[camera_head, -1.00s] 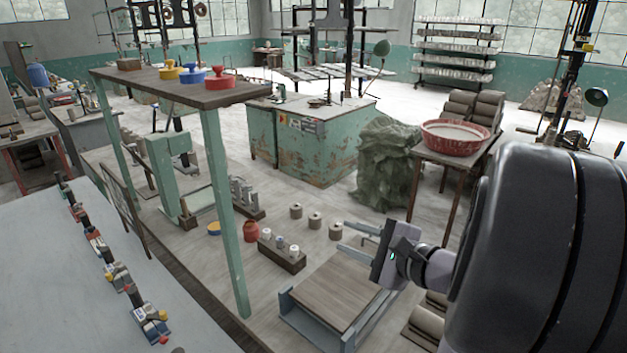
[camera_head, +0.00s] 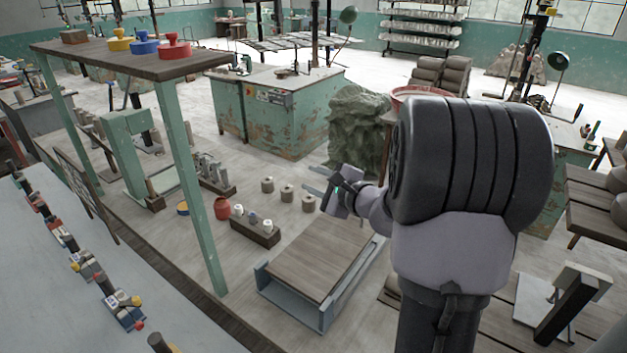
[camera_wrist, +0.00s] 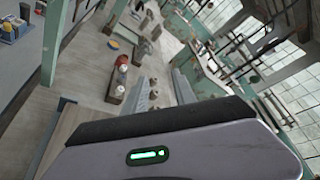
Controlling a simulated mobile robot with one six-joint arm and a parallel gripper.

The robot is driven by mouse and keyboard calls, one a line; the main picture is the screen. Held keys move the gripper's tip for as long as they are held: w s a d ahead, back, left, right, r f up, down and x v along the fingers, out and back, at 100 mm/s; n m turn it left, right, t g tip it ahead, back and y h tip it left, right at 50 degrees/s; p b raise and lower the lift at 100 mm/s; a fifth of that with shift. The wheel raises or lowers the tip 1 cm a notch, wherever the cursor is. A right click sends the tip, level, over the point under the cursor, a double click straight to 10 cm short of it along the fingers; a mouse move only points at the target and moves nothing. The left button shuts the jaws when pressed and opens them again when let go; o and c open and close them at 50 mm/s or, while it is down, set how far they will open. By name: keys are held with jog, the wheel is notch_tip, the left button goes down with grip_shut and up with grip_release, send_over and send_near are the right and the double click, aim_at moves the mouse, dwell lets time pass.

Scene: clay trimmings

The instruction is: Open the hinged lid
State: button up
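A flat brown wooden panel (camera_head: 315,258) lies low on the floor between grey-blue side rails (camera_head: 290,304). It looks like the lid, but I cannot make out a hinge or handle. It appears level. My gripper (camera_head: 309,179) hangs above and beyond the panel's far edge, apart from it. Its two grey fingers point left and stand apart with nothing between them. In the wrist view, my gripper (camera_wrist: 161,78) shows both fingers beyond its dark-edged body, which hides much of the lower picture.
A block with small white-topped pieces (camera_head: 255,231), a red jar (camera_head: 222,209) and several grey cylinders (camera_head: 287,193) stand left of the panel. A green-legged table (camera_head: 130,60) and a green cabinet (camera_head: 290,115) stand farther back.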

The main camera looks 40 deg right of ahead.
jog(key=shift+w, duration=0.15)
grip_shut()
jog(key=c, duration=0.6)
grip_release()
jog(key=shift+c, duration=0.2)
jog(key=o, duration=0.6)
jog(key=shift+o, duration=0.2)
jog(key=v, duration=1.7)
jog(key=shift+s+p, duration=0.2)
jog(key=shift+p, duration=0.25)
